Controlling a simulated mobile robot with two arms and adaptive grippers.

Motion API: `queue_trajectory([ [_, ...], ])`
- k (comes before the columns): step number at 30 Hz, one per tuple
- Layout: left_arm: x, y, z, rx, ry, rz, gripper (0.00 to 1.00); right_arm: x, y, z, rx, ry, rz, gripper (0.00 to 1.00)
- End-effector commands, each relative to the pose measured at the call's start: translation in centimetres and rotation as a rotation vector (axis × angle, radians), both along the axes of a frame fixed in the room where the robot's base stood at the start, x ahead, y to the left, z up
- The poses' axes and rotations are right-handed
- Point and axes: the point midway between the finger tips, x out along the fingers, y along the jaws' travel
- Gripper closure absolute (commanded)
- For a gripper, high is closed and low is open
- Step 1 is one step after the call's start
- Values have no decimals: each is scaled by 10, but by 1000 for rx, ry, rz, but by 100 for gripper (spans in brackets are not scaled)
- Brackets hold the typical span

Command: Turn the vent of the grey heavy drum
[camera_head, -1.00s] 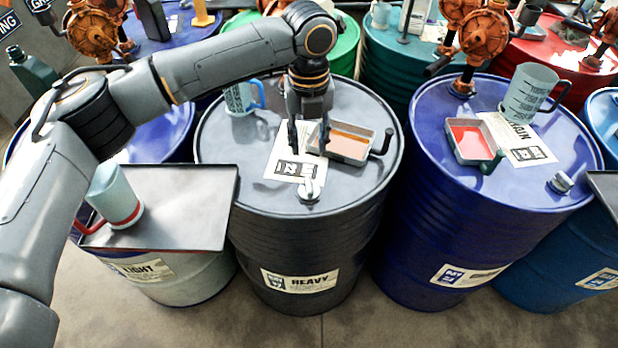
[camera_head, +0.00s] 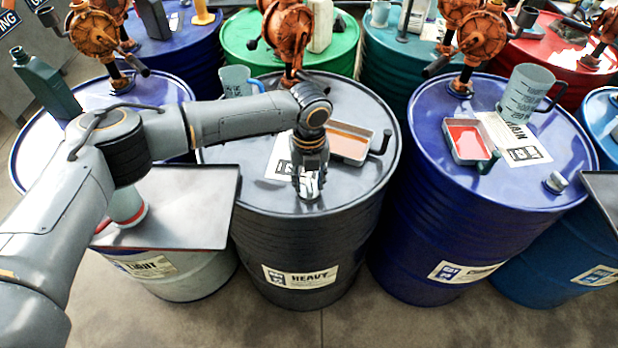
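The grey heavy drum (camera_head: 330,245) stands in the middle, with a "HEAVY" label on its front. Its small silver vent (camera_head: 308,188) is near the front edge of the lid, partly hidden by my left gripper (camera_head: 307,184). My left gripper points down over the vent, with its fingers at either side of it. Whether the fingers touch the vent or are closed on it cannot be made out. My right gripper is not in view.
On the heavy drum's lid are a drip tray (camera_head: 349,143) with orange liquid, a paper sheet (camera_head: 279,160) and a measuring jug (camera_head: 237,82). An orange pump (camera_head: 288,38) stands behind my arm. A blue drum (camera_head: 480,235) is at right, a dark tray (camera_head: 190,232) at left.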

Motion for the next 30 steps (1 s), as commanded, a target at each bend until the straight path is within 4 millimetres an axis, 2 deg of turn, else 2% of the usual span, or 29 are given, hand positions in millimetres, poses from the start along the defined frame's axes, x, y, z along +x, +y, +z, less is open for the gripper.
queue_trajectory([
  [2,0,0,0,0,0,0,64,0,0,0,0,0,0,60],
  [7,0,0,0,0,0,0,99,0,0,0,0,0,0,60],
  [20,0,0,1,-1,2,43,100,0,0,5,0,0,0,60],
  [30,-1,0,3,-3,4,273,100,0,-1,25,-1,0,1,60],
])
